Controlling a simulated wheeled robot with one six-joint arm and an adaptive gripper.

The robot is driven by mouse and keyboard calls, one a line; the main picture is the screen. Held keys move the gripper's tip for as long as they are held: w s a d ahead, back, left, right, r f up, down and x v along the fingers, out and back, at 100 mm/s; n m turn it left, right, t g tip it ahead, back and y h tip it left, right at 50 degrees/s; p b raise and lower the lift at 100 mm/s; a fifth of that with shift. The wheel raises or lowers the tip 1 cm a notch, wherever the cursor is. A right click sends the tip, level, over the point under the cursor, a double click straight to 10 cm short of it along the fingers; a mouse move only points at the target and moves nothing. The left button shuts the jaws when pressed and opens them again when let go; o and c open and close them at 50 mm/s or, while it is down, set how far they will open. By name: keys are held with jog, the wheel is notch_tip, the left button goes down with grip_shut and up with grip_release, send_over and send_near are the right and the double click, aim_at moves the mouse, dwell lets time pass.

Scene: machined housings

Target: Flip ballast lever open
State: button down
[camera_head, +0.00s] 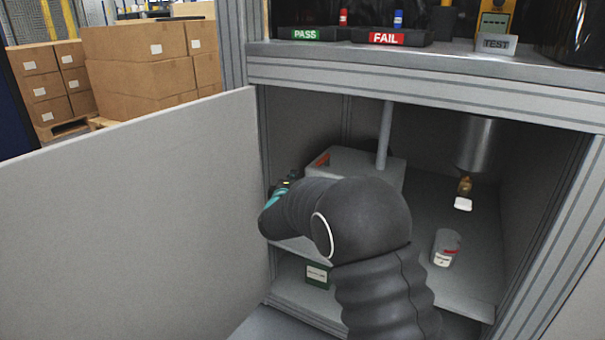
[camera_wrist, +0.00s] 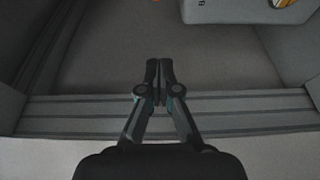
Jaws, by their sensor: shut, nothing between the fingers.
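A grey box-shaped unit (camera_head: 355,163) stands inside the open cabinet, with a small orange-red part (camera_head: 322,159) near its upper left edge. I cannot tell for certain whether that part is the ballast lever. In the wrist view the unit (camera_wrist: 235,10) shows at the top right, with a yellowish round fitting (camera_wrist: 282,2) cut off by the frame's edge. A bit of red (camera_wrist: 155,1) shows at the top edge. My gripper (camera_wrist: 159,75) is shut and empty, over the cabinet's front edge, apart from the unit. In the head view my arm hides much of the unit's front.
A grey door (camera_head: 130,225) stands open at the left. A worktop (camera_head: 430,67) spans above.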

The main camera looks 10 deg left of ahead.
jog(key=w+d, duration=0.4)
jog(key=w, duration=0.3)
jog(key=shift+w+b, duration=0.3)
jog(key=shift+w, duration=0.05)
dwell(0.4)
